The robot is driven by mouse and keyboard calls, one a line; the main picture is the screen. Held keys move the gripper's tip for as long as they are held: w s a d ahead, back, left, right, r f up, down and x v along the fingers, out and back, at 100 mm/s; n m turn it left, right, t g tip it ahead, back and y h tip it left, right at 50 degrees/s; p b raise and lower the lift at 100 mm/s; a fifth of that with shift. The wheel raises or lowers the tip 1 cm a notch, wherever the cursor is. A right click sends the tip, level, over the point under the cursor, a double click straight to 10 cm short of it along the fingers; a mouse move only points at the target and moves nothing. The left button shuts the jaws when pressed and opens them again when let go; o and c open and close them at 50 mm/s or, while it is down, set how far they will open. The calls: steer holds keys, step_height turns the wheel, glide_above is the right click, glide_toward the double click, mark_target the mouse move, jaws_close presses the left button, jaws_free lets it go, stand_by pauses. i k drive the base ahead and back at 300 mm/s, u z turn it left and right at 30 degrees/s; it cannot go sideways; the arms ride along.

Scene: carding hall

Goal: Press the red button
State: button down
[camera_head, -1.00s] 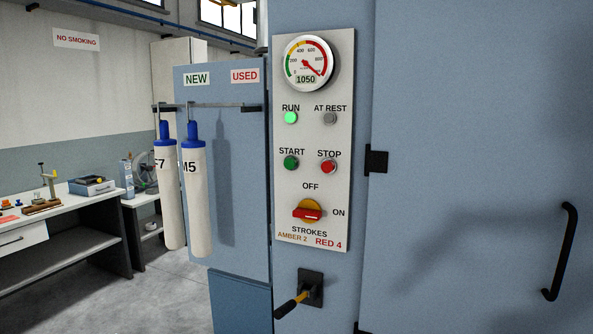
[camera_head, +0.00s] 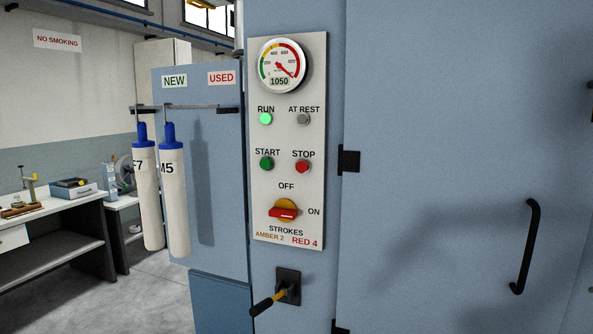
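The red button (camera_head: 302,167) is a small round knob under the word STOP on a light grey control panel (camera_head: 313,100). A green button (camera_head: 266,164) under START sits to its left. Above them the RUN lamp (camera_head: 265,118) glows green and the AT REST lamp (camera_head: 303,119) is dull grey. Below is a rotary switch (camera_head: 284,211) with a red handle on a yellow disc, its handle lying toward ON. A dial gauge (camera_head: 282,66) at the top reads 1050, needle in the red zone. My gripper does not show in this view.
A lever with a black and yellow handle (camera_head: 268,302) sticks out below the panel. Two white tubes with blue caps (camera_head: 174,200) hang from a rail at left. A blue door with a black handle (camera_head: 528,245) fills the right. A workbench (camera_head: 50,220) stands far left.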

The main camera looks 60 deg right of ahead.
mark_target(301, 166)
steer(key=z, duration=0.1)
steer(key=i, duration=1)
steer(key=u, duration=0.1)
